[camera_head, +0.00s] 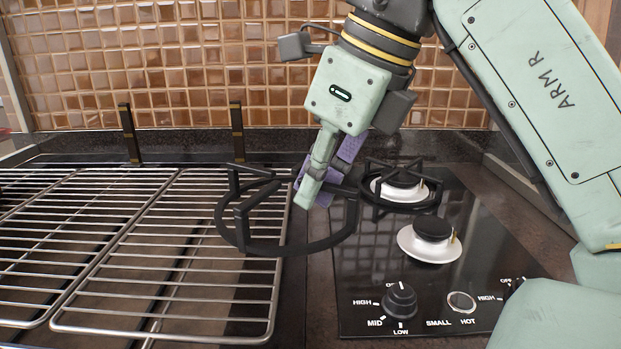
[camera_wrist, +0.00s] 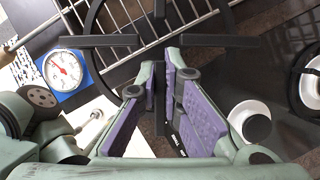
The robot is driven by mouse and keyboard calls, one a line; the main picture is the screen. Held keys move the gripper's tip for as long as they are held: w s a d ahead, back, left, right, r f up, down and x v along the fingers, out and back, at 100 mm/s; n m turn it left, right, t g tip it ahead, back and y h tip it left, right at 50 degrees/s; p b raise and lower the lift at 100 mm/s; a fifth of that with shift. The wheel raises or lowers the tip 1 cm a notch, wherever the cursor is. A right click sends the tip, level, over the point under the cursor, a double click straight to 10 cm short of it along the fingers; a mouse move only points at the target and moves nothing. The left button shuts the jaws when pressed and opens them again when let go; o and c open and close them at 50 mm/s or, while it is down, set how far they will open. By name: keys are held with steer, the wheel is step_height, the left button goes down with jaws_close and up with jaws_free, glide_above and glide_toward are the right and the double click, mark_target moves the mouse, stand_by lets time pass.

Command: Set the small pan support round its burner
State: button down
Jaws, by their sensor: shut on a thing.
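The small pan support (camera_head: 270,249), a black ring with inward prongs, is held in the air left of the hob, over the grill rack's right edge. My gripper (camera_head: 318,186), with purple pads, is shut on it at its right side.
Another pan support (camera_head: 375,208) stands round the rear burner (camera_head: 398,188), close behind the bare one. Wire grill racks (camera_head: 150,260) fill the left. Knobs (camera_head: 399,300) stand at the hob's front. A dial gauge (camera_wrist: 62,70) shows in the wrist view. A tiled wall closes the back.

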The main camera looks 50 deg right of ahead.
steer(key=shift+r+p, duration=2.35)
steer(key=shift+r, duration=0.25)
steer(key=shift+f, duration=0.2)
